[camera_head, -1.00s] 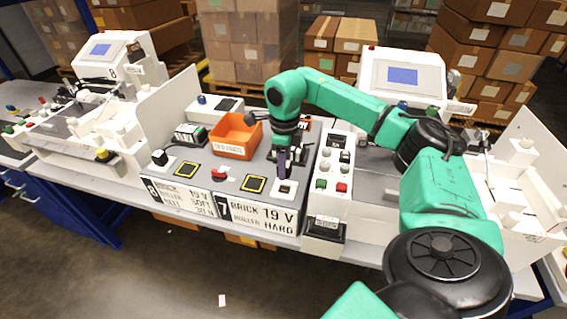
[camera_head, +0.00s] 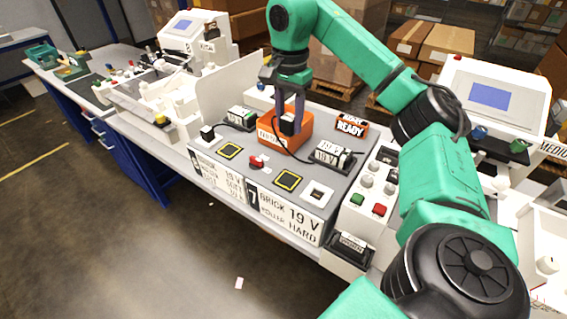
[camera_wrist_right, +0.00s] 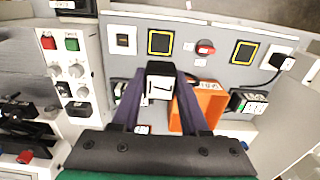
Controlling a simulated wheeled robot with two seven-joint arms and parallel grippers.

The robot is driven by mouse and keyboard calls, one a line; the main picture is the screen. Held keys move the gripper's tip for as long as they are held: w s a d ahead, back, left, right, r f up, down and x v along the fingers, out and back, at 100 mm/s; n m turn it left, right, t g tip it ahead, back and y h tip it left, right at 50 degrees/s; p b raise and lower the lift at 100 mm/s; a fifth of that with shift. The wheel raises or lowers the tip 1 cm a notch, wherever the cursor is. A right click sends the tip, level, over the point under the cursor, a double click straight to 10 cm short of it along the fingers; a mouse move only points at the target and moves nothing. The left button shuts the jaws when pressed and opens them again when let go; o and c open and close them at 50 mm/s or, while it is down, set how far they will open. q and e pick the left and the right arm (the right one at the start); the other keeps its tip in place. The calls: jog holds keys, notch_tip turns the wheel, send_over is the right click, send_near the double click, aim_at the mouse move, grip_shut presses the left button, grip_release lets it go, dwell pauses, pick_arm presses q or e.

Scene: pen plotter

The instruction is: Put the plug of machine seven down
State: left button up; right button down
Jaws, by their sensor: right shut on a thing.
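My right gripper (camera_head: 289,116) is shut on the plug (camera_head: 287,125), a small black block with a white face. The right wrist view shows the plug (camera_wrist_right: 160,82) between the two purple fingers, with a dark mark on its white face. The gripper holds it raised, in front of the orange bin in the head view. A black cable runs from the plug toward the 19 V box (camera_head: 331,154). The white-framed socket (camera_head: 318,194) on machine seven's side is empty. A yellow-framed black pad (camera_head: 288,182) lies beside it, bare. My left gripper is not in view.
The orange bin (camera_head: 270,138) stands on the grey panel behind the pads. A red knob (camera_head: 257,162) sits between the pads. A second yellow-framed pad (camera_head: 230,151) and another plug (camera_head: 207,132) are on the left. A button box (camera_head: 367,193) stands at right.

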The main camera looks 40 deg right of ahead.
notch_tip(320, 180, down, 16)
jog(key=b, duration=0.3)
jog(key=shift+r, duration=0.2)
jog(key=shift+f, duration=0.35)
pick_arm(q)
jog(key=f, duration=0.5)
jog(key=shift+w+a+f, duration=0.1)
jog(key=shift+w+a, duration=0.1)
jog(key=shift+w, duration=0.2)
pick_arm(e)
jog(key=shift+w+d+f, duration=0.1)
jog(key=shift+w, duration=0.05)
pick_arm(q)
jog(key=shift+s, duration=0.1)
pick_arm(e)
jog(key=shift+c, duration=2.1)
grip_release()
jog(key=shift+f, duration=0.1)
